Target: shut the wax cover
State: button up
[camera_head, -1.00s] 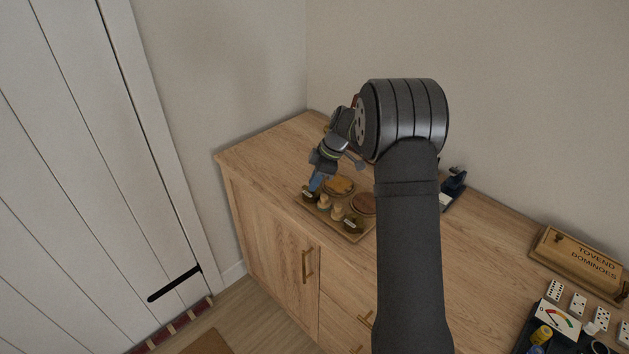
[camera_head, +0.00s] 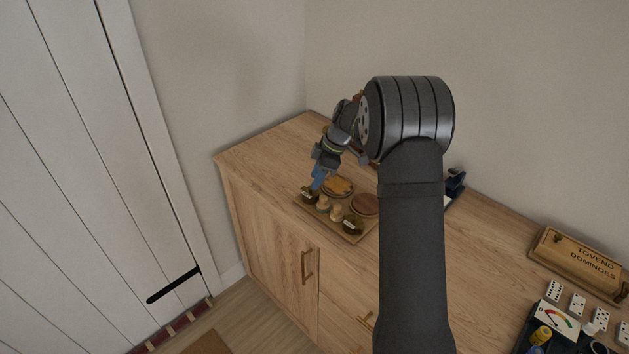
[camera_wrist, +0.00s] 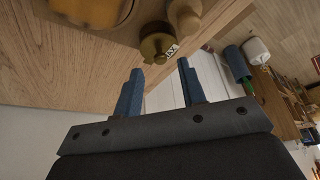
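A dark olive-gold round cover (camera_wrist: 158,42) with a small white label, which seems to read WAX, lies just beyond my fingertips in the wrist view. In the head view it appears to be the dark labelled cover (camera_head: 309,196) at the tray's left corner. Beside it is a round holder with orange content (camera_head: 338,186), partly seen in the wrist view (camera_wrist: 92,10). My gripper (camera_wrist: 160,68) has two blue fingers spread apart with nothing between them. It points at the cover; I cannot tell whether it touches. In the head view, my gripper (camera_head: 317,181) is above the tray's left end.
The wooden tray (camera_head: 329,228) also holds pale wooden knobs (camera_head: 336,212), a reddish-brown round (camera_head: 365,204) and a second dark labelled cover (camera_head: 352,225). A dark blue device (camera_head: 455,184) stands behind my arm. A dominoes box (camera_head: 577,258) lies at right. The left cabinet top is clear.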

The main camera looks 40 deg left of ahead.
jog(key=v, duration=1.5)
jog(key=shift+d, duration=0.1)
jog(key=x, duration=1.7)
jog(key=shift+s, duration=0.1)
